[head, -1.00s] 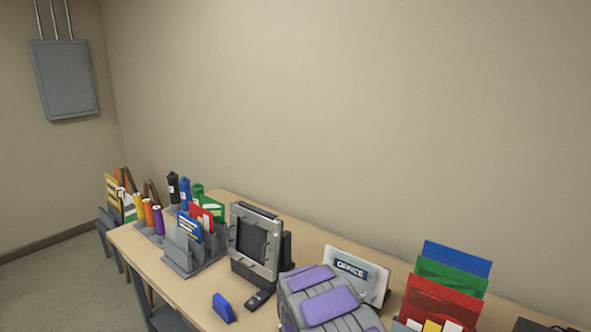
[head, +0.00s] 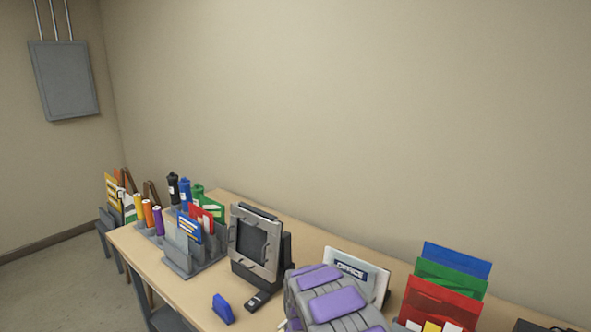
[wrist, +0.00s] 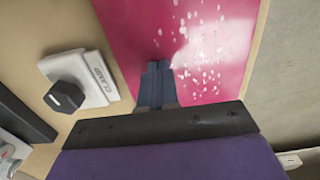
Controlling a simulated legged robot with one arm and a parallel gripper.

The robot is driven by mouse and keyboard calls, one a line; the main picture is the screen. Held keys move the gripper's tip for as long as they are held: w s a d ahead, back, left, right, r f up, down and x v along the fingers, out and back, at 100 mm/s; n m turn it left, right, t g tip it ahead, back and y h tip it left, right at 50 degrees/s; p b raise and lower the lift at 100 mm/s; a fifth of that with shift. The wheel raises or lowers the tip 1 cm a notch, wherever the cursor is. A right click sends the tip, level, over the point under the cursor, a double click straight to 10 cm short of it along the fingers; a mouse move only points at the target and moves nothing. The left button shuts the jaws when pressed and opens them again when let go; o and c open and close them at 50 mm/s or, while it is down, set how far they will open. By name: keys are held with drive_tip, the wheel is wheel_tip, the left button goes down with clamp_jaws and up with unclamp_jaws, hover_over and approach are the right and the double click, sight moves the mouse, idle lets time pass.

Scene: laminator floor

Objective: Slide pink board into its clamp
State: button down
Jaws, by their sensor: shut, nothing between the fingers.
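The pink board (wrist: 130,45) is a flat bright pink sheet with white flecks and shiny glare, filling the upper middle of the wrist view. My gripper (wrist: 159,66) shows its two blue-grey fingers together over the board, with nothing between them. I cannot tell whether the fingertips touch the board. The clamp (wrist: 85,77) is a pale block labelled CLAMP with a dark knob, left of the board and apart from it. Part of the board is hidden behind my gripper. In the head view I cannot make out the board or clamp.
A wooden table (head: 145,257) stands against a bare wall. It holds a grey organizer (head: 180,262), a device with a dark screen (head: 255,245), a blue stapler-like item (head: 222,308), an office sign (head: 357,270) and colored folders (head: 447,300). My purple-grey arm covers part of the table.

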drive_tip(key=shift+r, duration=0.1)
drive_tip(key=shift+r+p, duration=1.2)
drive_tip(key=shift+r, duration=2.15)
